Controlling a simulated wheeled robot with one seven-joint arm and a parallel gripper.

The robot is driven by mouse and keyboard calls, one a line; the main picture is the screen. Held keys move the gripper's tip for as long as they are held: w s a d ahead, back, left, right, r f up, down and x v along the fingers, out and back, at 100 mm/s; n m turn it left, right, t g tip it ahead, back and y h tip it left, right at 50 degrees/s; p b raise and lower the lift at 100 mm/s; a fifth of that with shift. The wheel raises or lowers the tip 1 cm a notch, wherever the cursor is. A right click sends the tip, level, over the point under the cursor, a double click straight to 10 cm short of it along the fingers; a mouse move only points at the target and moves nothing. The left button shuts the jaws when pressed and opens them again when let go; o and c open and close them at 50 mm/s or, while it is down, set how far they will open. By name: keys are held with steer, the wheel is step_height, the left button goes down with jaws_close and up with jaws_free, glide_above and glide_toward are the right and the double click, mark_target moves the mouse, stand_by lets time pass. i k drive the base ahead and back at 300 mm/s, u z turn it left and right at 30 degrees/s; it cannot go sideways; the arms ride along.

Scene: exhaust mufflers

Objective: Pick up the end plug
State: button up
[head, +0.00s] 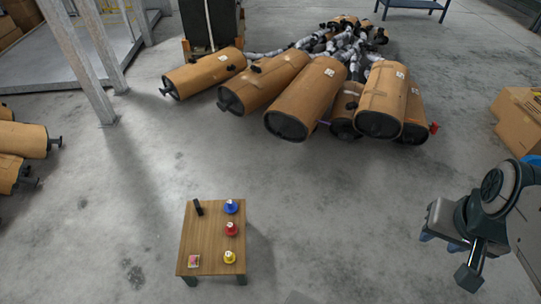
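On a small wooden table (207,244) stand a blue plug-like piece (231,207), a red one (231,229) and a yellow one (230,257) in a row along its right side. Each has a small pale label on top. I cannot tell which of them is called the end plug. A small red piece (434,127) also shows at the end of a muffler in the pile. My gripper (441,243) is at the right, above the floor and well apart from the table. Its bluish fingers look spread, with nothing seen between them.
A black upright object (198,208) and a small colourful pad (194,261) are also on the table. Several brown-wrapped mufflers (305,98) lie behind, with more at the left (22,140). Cardboard boxes (520,120) stand at right. The floor between table and gripper is clear.

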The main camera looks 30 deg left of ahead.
mark_target(230, 207)
steer(key=u, duration=0.1)
steer(key=i, duration=1.7)
steer(key=u, duration=1)
steer(key=i, duration=0.95)
steer(key=u, duration=1.6)
steer(key=i, duration=0.45)
steer(key=u, duration=0.25)
